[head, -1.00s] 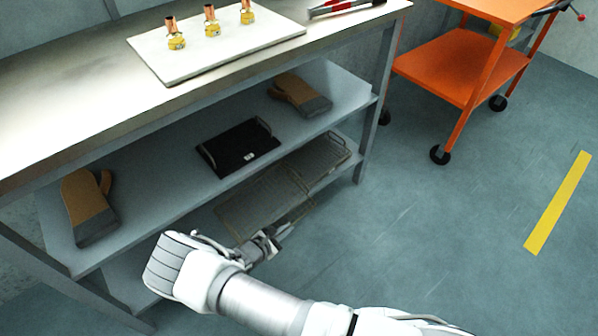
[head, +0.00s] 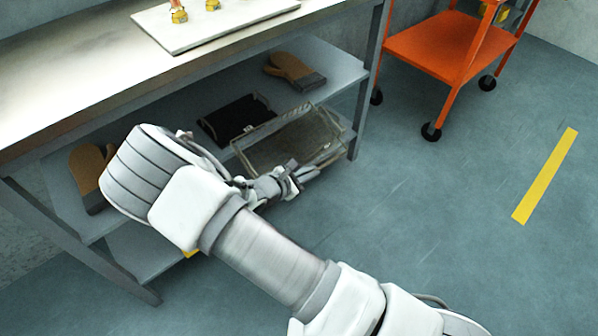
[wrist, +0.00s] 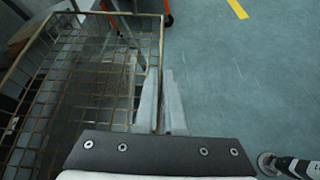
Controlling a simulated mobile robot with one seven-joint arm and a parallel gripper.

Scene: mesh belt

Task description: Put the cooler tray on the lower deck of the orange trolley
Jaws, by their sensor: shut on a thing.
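The cooler tray, a shallow wire-mesh basket with raised rims (head: 295,143), is in front of the shelf unit in the head view, slightly tilted. In the wrist view its mesh (wrist: 85,95) fills the left side. My gripper (head: 308,172) is shut on its near rim; in the wrist view the two fingers (wrist: 161,80) close on the right-hand rim. The orange trolley's lower deck (head: 432,45) is at the upper right, empty where visible. Its upper deck is largely out of frame.
A steel bench (head: 75,95) has a middle shelf with a black tray (head: 235,118) and brown gloves (head: 292,70). A bench leg (head: 367,95) stands close to the cooler tray. Open floor (head: 430,220) with a yellow stripe (head: 546,175) lies to the right.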

